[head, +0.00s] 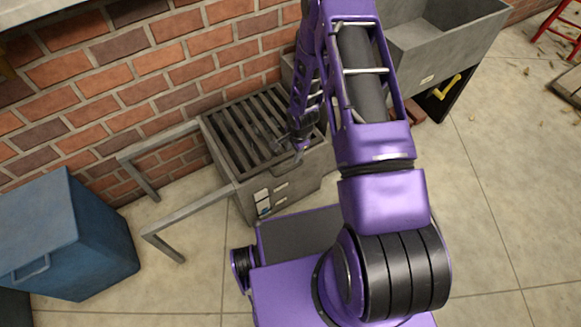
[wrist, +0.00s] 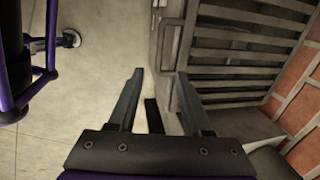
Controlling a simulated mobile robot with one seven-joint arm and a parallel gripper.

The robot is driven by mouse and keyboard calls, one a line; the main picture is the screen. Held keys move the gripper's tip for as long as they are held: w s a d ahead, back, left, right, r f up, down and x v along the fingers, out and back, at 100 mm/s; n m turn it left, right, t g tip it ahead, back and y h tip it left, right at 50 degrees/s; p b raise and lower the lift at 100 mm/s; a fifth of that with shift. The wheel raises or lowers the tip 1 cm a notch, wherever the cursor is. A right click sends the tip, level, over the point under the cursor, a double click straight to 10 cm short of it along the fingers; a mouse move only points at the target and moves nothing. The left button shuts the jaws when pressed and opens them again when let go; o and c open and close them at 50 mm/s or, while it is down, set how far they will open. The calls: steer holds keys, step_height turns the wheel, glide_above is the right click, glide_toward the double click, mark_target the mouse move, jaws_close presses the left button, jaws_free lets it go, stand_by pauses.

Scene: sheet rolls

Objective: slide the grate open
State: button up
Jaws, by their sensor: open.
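The grate (head: 245,128) is a dark slatted panel on top of a grey box (head: 275,192) against the brick wall. Its slats also fill the upper right of the wrist view (wrist: 240,72). A grey handle-like bar (head: 287,166) shows at the box's near upper edge. My gripper (head: 298,142) is over the right part of the grate near that edge. In the wrist view its two fingers (wrist: 163,88) are apart, with the box's edge and floor beyond them. I cannot tell whether a finger touches the handle; my arm hides the grate's right end.
Two grey rails (head: 188,217) on legs extend left from the box, with open space between them. A blue bin (head: 70,235) stands at the left. A grey sink-like basin (head: 445,45) is at the upper right. The floor at the right is mostly clear.

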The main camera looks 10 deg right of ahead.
mark_target(289, 169)
steer(key=w+f, duration=0.1)
steer(key=f, duration=0.3)
steer(key=f+b, duration=0.1)
steer(key=f, duration=0.4)
steer(key=w+f+b, duration=0.1)
steer(key=f, duration=0.3)
steer(key=shift+w+a+f, duration=0.3)
steer(key=shift+a+f, duration=0.1)
jaws_close()
stand_by(0.6)
